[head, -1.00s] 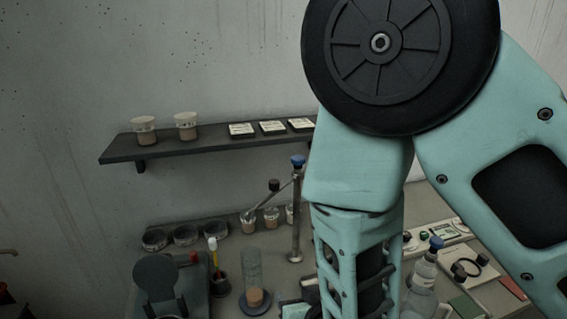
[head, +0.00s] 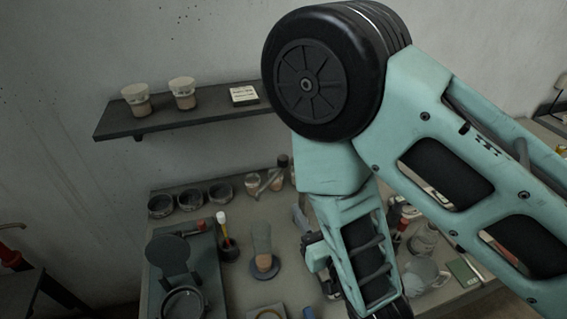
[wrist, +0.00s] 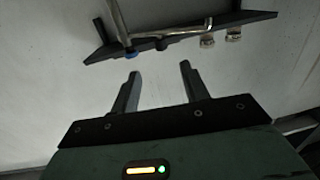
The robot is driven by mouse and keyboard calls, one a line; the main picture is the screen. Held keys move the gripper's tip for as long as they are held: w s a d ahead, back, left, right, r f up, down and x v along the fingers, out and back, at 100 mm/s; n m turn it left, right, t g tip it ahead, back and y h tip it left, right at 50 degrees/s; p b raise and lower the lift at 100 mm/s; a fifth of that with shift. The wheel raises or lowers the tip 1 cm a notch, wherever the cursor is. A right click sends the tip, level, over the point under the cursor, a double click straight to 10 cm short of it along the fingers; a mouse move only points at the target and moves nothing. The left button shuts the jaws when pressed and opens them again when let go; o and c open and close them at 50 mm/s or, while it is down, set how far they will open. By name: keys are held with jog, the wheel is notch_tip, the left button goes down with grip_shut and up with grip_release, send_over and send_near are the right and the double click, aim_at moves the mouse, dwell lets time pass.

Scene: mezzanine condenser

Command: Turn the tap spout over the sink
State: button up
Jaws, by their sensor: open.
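A metal tap post with a blue top (wrist: 131,55) shows upside down in the wrist view, in front of the shelf. Its thin spout (wrist: 185,33) reaches right from near the top. My arm hides most of the post there. My gripper (wrist: 158,72) is open and empty, its fingertips pointing towards the post with a gap between. In the head view I cannot make out the fingertips. I cannot identify the sink.
A dark wall shelf (head: 190,115) holds two jars and a card. The bench below carries round dishes (head: 190,197), a dark instrument (head: 175,258), a cylinder on a round base (head: 262,245) and glassware on the right.

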jog(key=w+b, duration=0.2)
jog(key=b, duration=1)
send_near(286, 163)
jog(key=shift+w+a+f, duration=0.2)
jog(key=shift+w, duration=0.35)
jog(key=shift+w+a+f, duration=0.2)
jog(key=shift+w+a, duration=0.05)
jog(key=shift+w, duration=0.25)
jog(key=shift+w, duration=0.1)
jog(key=p+x, duration=0.1)
jog(key=x, duration=0.1)
jog(key=p+x, duration=0.1)
jog(key=x, duration=0.2)
jog(key=r+p+x, duration=0.1)
jog(key=p+x, duration=0.1)
jog(key=shift+w+a, duration=0.2)
jog(key=shift+w, duration=0.15)
jog(key=shift+w+a+f, duration=0.2)
jog(key=shift+w, duration=0.25)
grip_shut()
